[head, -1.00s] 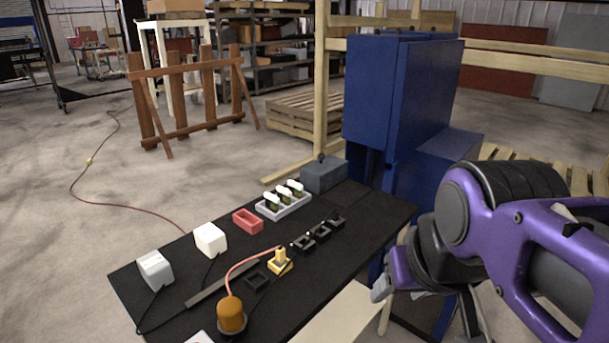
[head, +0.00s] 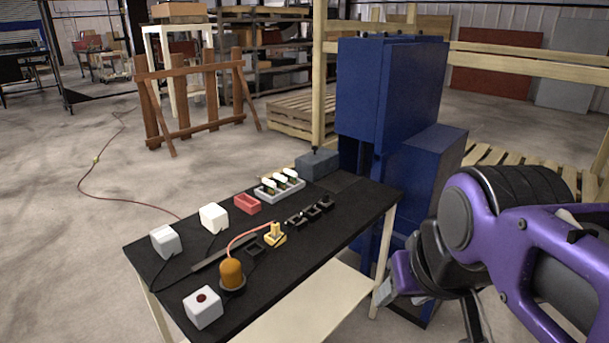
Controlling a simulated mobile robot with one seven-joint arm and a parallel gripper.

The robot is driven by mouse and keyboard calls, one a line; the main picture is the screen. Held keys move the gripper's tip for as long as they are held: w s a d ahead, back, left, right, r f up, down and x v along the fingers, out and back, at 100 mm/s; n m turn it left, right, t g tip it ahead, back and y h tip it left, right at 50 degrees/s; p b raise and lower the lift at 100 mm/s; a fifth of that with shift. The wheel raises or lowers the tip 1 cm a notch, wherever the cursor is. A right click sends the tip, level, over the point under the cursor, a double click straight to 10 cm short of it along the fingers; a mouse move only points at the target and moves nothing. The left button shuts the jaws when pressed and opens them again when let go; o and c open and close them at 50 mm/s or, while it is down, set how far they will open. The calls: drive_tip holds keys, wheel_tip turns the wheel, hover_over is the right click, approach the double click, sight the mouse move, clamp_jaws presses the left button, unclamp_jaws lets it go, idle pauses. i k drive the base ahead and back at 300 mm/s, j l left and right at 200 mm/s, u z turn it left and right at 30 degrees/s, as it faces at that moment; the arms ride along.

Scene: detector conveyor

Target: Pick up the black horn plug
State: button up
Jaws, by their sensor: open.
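Several small black pieces (head: 313,212) sit in a row on the right part of the black tabletop (head: 345,222). I cannot tell which of them, if any, is the black horn plug. A yellow plug (head: 275,234) with an orange cord stands left of them, beside a flat black square frame (head: 254,249). My gripper (head: 388,291) is at the right, in front of the table's right end and apart from everything on it. It is open and empty, partly hidden by my own purple arm.
An orange beacon (head: 232,272), a white box with a dark red button (head: 203,307), two pale boxes (head: 214,216), a red tray (head: 247,204) and a grey tray with cards (head: 280,192) stand on the table. A blue cabinet (head: 390,95) rises behind its right end.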

sight(325, 199)
drive_tip(key=i+l, duration=0.15)
drive_tip(key=l, duration=0.25)
drive_tip(key=i+l, duration=0.2)
drive_tip(key=l, duration=0.2)
drive_tip(key=i+l, duration=0.15)
drive_tip(key=l, duration=0.2)
drive_tip(key=i+l+z, duration=0.1)
drive_tip(key=l, duration=0.3)
drive_tip(key=i, duration=0.05)
